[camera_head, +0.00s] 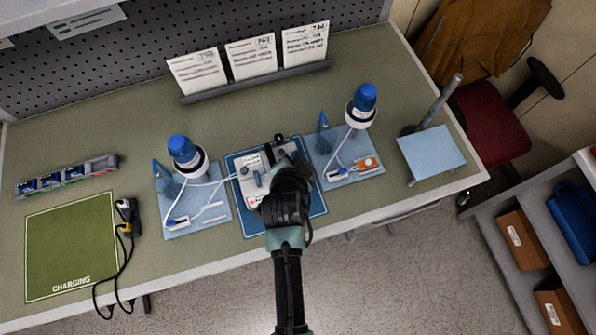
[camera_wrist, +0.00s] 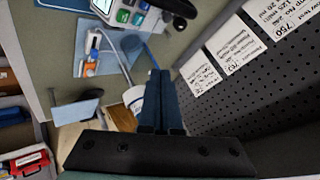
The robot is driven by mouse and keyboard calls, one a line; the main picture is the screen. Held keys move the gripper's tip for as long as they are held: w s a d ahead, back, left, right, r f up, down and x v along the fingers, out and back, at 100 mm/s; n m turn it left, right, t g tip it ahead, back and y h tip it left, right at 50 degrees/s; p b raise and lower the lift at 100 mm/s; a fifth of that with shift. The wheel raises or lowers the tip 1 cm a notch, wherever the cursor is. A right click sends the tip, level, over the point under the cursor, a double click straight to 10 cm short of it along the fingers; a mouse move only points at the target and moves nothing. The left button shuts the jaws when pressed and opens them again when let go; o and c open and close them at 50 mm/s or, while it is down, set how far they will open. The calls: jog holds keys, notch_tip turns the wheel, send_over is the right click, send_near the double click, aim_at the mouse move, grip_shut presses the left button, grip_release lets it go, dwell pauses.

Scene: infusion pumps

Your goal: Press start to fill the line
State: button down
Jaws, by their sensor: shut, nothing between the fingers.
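The white infusion pump (camera_head: 250,187) stands on a dark blue mat (camera_head: 247,228) at the table's middle. My arm covers its right part in the head view. Part of the pump also shows at the top edge of the wrist view (camera_wrist: 128,8), with green and blue keys on its face; I cannot read their labels. My gripper (camera_wrist: 160,72) is shut and empty, its fingers side by side. In the wrist view the fingertips appear apart from the keys; the head view hides the fingertips behind my wrist. A thin clear line (camera_head: 226,181) runs from the pump toward the left tray.
Blue-capped bottles stand on the left tray (camera_head: 207,228) and right tray (camera_head: 350,180); the right tray holds an orange device (camera_head: 367,163). A card rack (camera_head: 255,82) stands behind. The charging mat (camera_head: 70,245) and tilted panel (camera_head: 431,155) flank the work area.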

jog(key=shift+f+b, duration=3.8)
jog(key=shift+f, duration=0.6)
jog(key=shift+f, duration=0.1)
jog(key=shift+f+b, duration=0.3)
jog(key=shift+b, duration=0.05)
jog(key=shift+f+b, duration=0.4)
jog(key=shift+f, duration=0.15)
jog(key=shift+r, duration=0.1)
jog(key=shift+r+p, duration=0.8)
jog(key=shift+r, duration=0.05)
notch_tip(320, 180, up, 5)
jog(key=p, duration=0.4)
